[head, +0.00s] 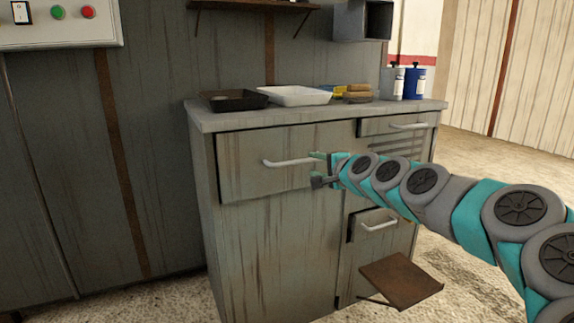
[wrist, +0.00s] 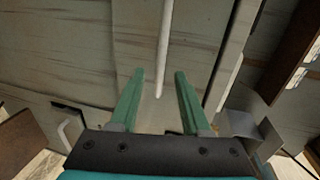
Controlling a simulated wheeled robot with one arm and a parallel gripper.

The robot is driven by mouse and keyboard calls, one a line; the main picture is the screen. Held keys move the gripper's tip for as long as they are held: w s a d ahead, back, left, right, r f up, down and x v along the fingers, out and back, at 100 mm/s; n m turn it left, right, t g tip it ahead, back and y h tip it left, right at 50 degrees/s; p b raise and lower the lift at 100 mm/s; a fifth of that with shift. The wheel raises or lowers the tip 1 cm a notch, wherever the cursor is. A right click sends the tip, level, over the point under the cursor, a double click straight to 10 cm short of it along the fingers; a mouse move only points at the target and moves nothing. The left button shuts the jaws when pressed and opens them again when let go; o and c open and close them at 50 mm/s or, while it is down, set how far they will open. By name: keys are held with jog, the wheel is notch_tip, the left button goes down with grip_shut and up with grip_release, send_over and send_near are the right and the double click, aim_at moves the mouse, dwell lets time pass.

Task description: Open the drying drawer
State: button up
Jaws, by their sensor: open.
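A grey, worn cabinet (head: 275,245) stands against the wall. Its wide upper left drawer (head: 240,180) appears shut and has a white bar handle (head: 290,162). A smaller upper right drawer (head: 375,127) and a lower right front (head: 358,228) also have white handles. No label shows which one is the drying drawer. My gripper (head: 317,168) is open and empty at the right end of the upper left handle. In the wrist view, that handle (wrist: 164,45) runs up the picture, its near end between the lines of the fingers (wrist: 159,73). Contact cannot be told.
A black tray (head: 233,100), a white tray (head: 294,95), yellowish items (head: 355,93) and two bottles (head: 404,82) stand on the worktop (head: 220,121). A brown flap (head: 402,280) juts out low at the right. Floor in front is partly visible.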

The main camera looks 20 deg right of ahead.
aim_at(305, 161)
jog(key=shift+w+d, duration=0.25)
jog(key=shift+w, duration=0.4)
jog(key=shift+x, duration=3.25)
jog(key=shift+a, duration=0.1)
grip_shut()
